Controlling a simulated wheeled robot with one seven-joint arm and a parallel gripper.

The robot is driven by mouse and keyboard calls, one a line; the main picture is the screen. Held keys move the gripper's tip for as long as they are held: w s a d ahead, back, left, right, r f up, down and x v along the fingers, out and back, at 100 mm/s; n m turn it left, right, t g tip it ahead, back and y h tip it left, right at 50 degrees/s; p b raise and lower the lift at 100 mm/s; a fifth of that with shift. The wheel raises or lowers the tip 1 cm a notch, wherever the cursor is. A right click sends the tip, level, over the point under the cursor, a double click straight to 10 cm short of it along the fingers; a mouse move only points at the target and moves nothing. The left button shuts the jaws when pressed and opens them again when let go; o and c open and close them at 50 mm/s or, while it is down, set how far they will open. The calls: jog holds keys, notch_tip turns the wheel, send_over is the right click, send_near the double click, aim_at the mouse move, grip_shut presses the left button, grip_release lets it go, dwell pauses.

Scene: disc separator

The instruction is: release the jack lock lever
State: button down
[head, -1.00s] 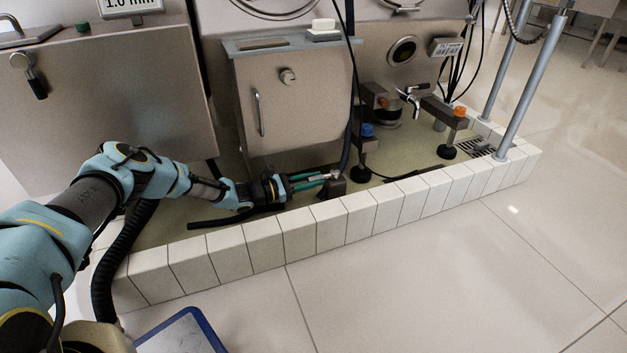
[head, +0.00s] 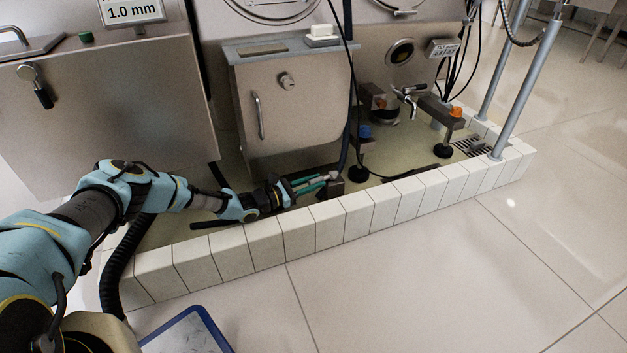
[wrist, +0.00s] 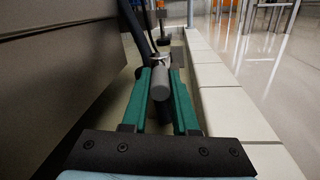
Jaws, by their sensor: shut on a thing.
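My gripper (head: 316,183) reaches low behind the tiled curb, beneath the grey cabinet. In the wrist view its two green fingers (wrist: 167,95) stand on either side of a grey cylindrical lever end (wrist: 160,84), and they are shut on it. The lever runs away from me to a metal fitting (wrist: 160,59) beyond the fingertips. In the head view a small dark block (head: 335,187) stands at the fingertips. The lever's far joint is small and partly hidden by the fingers.
A white tiled curb (head: 345,213) runs close along the right of my gripper. The grey cabinet (head: 290,105) hangs just above and to the left. A dark hose (wrist: 133,30) rises beyond the fingertips. Feet with a blue knob (head: 365,131) and an orange knob (head: 457,111) stand farther right.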

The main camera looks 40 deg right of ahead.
jog(key=shift+f, duration=0.1)
jog(key=c, duration=0.7)
grip_release()
jog(key=shift+p+v, duration=1.6)
jog(key=shift+v, duration=3.85)
